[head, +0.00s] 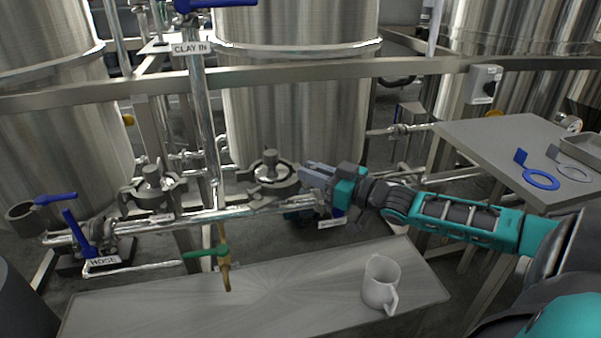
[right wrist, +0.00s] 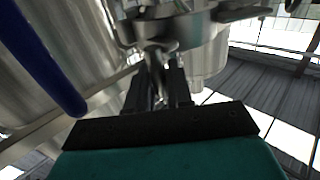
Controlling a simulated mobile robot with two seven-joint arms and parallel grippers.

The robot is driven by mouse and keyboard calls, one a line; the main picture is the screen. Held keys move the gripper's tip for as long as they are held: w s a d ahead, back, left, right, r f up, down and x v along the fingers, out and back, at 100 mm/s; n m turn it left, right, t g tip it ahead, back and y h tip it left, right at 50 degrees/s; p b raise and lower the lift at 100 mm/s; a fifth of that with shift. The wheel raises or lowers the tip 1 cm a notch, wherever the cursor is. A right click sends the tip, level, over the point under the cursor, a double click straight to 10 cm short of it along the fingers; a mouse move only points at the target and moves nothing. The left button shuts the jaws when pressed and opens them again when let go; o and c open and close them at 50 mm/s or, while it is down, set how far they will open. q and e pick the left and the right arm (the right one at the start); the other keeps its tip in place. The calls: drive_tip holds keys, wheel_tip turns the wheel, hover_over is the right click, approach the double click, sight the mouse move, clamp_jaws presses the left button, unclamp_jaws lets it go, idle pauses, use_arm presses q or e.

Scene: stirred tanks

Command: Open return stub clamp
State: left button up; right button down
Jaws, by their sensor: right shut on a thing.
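A round metal clamp (head: 270,172) with a knob on top sits on the pipework in front of the middle tank. Its label, if any, cannot be read, so I cannot confirm from print that it is the return stub clamp. My right gripper (head: 307,180) reaches in from the right at the clamp's right side. In the right wrist view the clamp (right wrist: 175,30) spans the top, and the gripper (right wrist: 162,85) is shut on a small metal part hanging below it, seemingly the clamp's fastener. The fingers partly hide that part. My left gripper is not in view.
A similar clamp (head: 152,188) stands to the left. Blue valve handles (head: 75,228) and a green one (head: 205,253) stick out from the pipes. A white jug (head: 381,283) stands on the front bench (head: 270,312). A side table (head: 490,140) holds a blue ring (head: 541,180).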

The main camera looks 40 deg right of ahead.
drive_tip(key=shift+d+n+g+y+b, duration=0.45)
drive_tip(key=shift+n+y+b, duration=0.3)
drive_tip(key=shift+y, duration=0.35)
drive_tip(key=shift+d, duration=0.1)
drive_tip(key=c, duration=1.2)
unclamp_jaws()
drive_tip(key=shift+s, duration=0.15)
drive_tip(key=p+v, duration=0.7)
drive_tip(key=v, duration=0.5)
drive_tip(key=shift+s+d+p, duration=0.25)
drive_tip(key=shift+p, duration=0.15)
